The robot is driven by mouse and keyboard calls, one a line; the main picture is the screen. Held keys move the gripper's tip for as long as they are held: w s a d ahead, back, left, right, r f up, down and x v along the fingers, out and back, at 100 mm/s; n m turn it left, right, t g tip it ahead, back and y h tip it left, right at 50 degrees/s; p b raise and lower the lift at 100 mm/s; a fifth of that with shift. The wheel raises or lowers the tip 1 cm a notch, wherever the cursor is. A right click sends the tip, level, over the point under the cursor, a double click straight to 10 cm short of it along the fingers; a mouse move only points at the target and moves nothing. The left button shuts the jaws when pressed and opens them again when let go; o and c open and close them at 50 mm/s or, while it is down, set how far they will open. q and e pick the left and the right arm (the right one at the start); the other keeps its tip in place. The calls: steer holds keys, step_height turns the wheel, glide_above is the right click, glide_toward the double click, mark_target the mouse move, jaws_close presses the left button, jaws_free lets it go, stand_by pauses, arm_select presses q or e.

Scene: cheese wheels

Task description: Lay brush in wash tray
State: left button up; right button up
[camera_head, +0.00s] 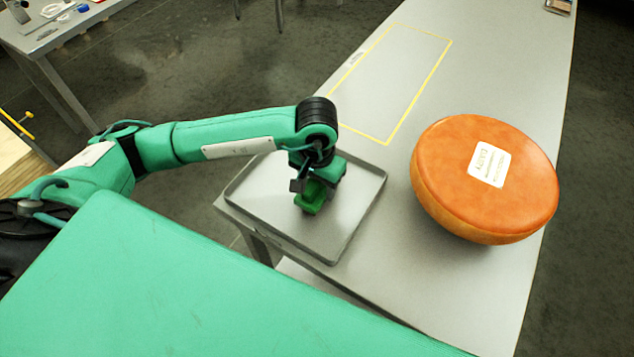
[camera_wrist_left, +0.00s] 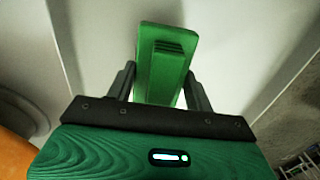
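The green brush (camera_head: 312,197) is at my left gripper (camera_head: 311,186), over the middle of the grey wash tray (camera_head: 352,225) in the head view. In the left wrist view the brush (camera_wrist_left: 165,62) lies between the two dark fingers (camera_wrist_left: 160,85), which meet its sides. The gripper looks shut on it. The bristles are hidden, and I cannot tell whether the brush touches the tray floor. My right gripper is out of view.
The tray sits at the near left corner of the grey table (camera_head: 400,290). A large orange cheese wheel (camera_head: 450,170) stands to its right. A yellow-outlined area (camera_head: 400,80) behind the tray is empty. Another table (camera_head: 60,45) with small items stands far left.

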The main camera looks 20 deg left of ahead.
arm_select(q)
steer(key=o, duration=0.4)
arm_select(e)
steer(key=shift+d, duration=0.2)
arm_select(q)
steer(key=shift+r, duration=0.1)
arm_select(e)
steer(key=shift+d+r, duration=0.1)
arm_select(q)
steer(key=shift+r+p, duration=0.15)
steer(key=shift+p, duration=0.2)
steer(key=shift+r+b, duration=0.3)
steer(key=shift+b, duration=0.05)
step_height(320, 180, up, 10)
steer(key=b, duration=0.2)
steer(key=shift+b, duration=0.4)
steer(key=shift+r, duration=0.65)
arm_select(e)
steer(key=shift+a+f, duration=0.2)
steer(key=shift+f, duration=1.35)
arm_select(q)
steer(key=shift+s+f, duration=0.1)
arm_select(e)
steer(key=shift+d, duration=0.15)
